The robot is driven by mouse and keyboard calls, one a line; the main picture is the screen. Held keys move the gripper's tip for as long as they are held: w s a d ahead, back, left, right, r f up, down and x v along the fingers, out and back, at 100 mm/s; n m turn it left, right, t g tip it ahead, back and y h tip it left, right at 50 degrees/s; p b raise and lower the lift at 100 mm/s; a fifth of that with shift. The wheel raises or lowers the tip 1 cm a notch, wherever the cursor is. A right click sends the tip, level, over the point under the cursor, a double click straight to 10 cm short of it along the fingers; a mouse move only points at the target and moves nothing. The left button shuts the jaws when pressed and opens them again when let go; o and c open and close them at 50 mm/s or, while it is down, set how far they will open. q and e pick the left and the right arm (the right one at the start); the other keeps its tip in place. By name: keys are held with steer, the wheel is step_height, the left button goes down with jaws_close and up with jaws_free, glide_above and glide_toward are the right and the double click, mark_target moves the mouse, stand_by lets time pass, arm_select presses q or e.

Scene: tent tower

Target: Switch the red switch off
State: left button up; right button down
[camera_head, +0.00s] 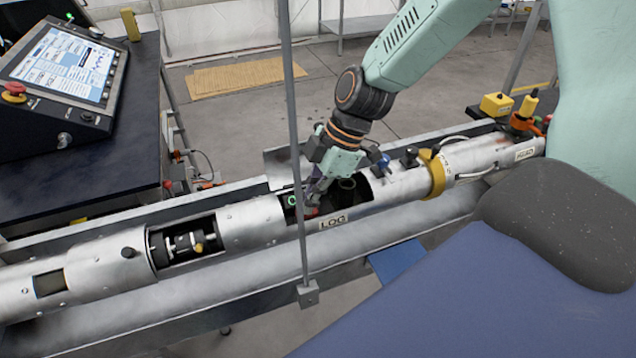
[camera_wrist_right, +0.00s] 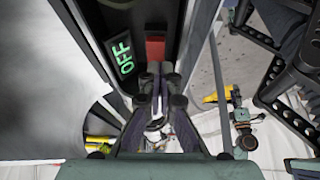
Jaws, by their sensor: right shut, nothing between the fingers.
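The red switch (camera_wrist_right: 155,48) shows in the right wrist view as a red block inside a dark opening. In the head view the right gripper (camera_head: 314,194) reaches down into the opening of the silver tube marked "LOG" (camera_head: 333,222). A bit of red (camera_head: 311,211) shows below the fingers there. My left gripper is not in view.
The silver tube (camera_head: 256,230) lies in a long metal trough (camera_head: 180,306). A thin upright rod (camera_head: 294,120) stands in front of the tube. A console with a screen (camera_head: 66,62) is on a dark table at left. A yellow clamp (camera_head: 434,172) rings the tube at right.

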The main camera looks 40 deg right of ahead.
steer(key=r+p, duration=0.2)
steer(key=r, duration=0.1)
steer(key=r+p, duration=0.1)
steer(key=shift+a+r, duration=0.2)
steer(key=shift+a, duration=0.05)
steer(key=s+d+r+p, duration=0.1)
steer(key=d+r+p, duration=0.3)
steer(key=d+r, duration=0.2)
steer(key=shift+s+d+r, duration=0.25)
steer(key=shift+d+r, duration=0.15)
steer(key=shift+d, duration=0.05)
steer(key=shift+a, duration=0.1)
steer(key=shift+s, duration=0.1)
